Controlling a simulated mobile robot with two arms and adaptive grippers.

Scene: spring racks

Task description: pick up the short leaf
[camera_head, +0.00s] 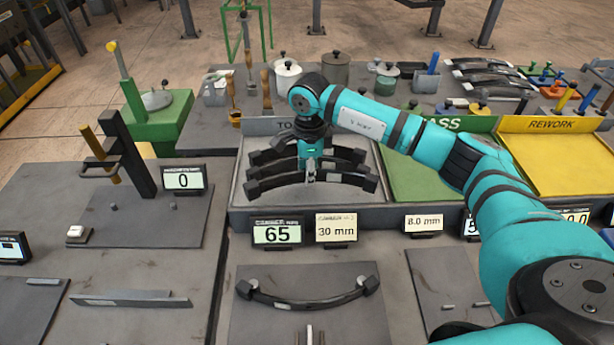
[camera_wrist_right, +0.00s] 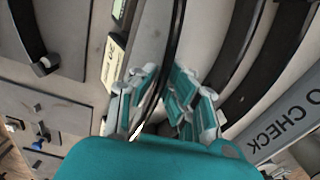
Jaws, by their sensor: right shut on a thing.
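Several dark curved leaves lie in the grey tray (camera_head: 238,205) under the sign that reads TO CHECK in the right wrist view. My right gripper (camera_head: 311,176) points down into this tray, shut on the nearest leaf (camera_head: 270,183) around its middle. In the right wrist view the gripper's teal fingers (camera_wrist_right: 158,100) stand on both sides of this thin dark leaf (camera_wrist_right: 171,55). I cannot tell whether it is clear of the tray floor. Other leaves (camera_head: 346,153) lie just behind it. My left gripper is not in view.
A green tray (camera_head: 420,180) and the yellow REWORK tray (camera_head: 560,165) stand to the right. Pots and tools crowd the back.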

